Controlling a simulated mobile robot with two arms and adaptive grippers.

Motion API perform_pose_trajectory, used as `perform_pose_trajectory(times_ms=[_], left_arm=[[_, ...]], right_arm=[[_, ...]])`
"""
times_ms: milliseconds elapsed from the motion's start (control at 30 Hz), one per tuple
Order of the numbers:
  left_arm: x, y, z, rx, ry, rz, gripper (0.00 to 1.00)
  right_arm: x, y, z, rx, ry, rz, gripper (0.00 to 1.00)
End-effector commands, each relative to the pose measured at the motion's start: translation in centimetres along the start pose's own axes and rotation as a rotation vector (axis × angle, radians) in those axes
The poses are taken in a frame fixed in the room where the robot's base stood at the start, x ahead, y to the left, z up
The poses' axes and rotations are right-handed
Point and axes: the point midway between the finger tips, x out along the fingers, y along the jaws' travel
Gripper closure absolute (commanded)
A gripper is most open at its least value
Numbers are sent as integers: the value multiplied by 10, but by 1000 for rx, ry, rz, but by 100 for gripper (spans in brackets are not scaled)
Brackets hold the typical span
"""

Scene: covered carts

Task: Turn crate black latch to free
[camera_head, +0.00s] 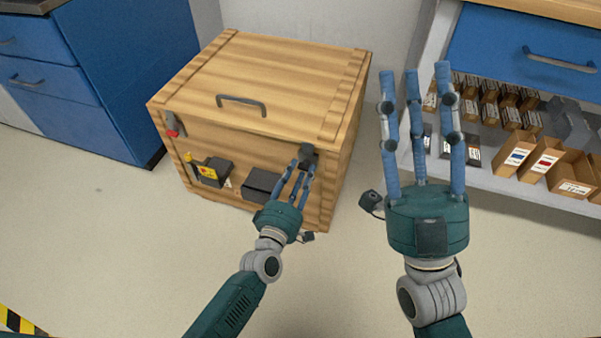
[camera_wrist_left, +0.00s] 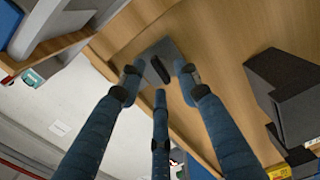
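The wooden crate (camera_head: 250,85) stands on the floor with its lid down. Its black latch (camera_head: 307,154) is at the upper right of the front face. In the left wrist view the black latch (camera_wrist_left: 161,70) is a dark elongated knob on a grey plate. My left gripper (camera_head: 299,170) is just in front of it. In the left wrist view the left gripper's fingers (camera_wrist_left: 159,80) are spread around the knob, with visible gaps to it. My right gripper (camera_head: 414,85) is open and empty, raised to the right of the crate.
A red latch (camera_head: 172,126) is at the crate's upper left front. Dark blocks (camera_head: 214,172) (camera_head: 262,185) project from the front face below. A lid handle (camera_head: 241,103) is on top. A blue cabinet (camera_head: 130,70) stands left; a shelf with boxes (camera_head: 515,155) stands right.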

Motion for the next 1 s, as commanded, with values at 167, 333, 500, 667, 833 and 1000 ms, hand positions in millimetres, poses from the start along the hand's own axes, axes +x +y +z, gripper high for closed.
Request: perform_pose_trajectory(times_ms=[167, 333, 500, 667, 833, 1000], left_arm=[[-29, -2, 0, 1, 0, -4, 67], [-66, -2, 0, 2, 0, -4, 67], [-97, -2, 0, 2, -1, -4, 67], [-113, -1, 0, 1, 0, -2, 67], [-117, -1, 0, 1, 0, -2, 67], [-117, -1, 0, 1, 0, -2, 67]], right_arm=[[0, 0, 0, 0, -1, 0, 60], [0, 0, 0, 0, -1, 0, 60], [0, 0, 0, 0, -1, 0, 60], [0, 0, 0, 0, -1, 0, 60], [0, 0, 0, 0, -1, 0, 60], [0, 0, 0, 0, -2, 0, 60]])
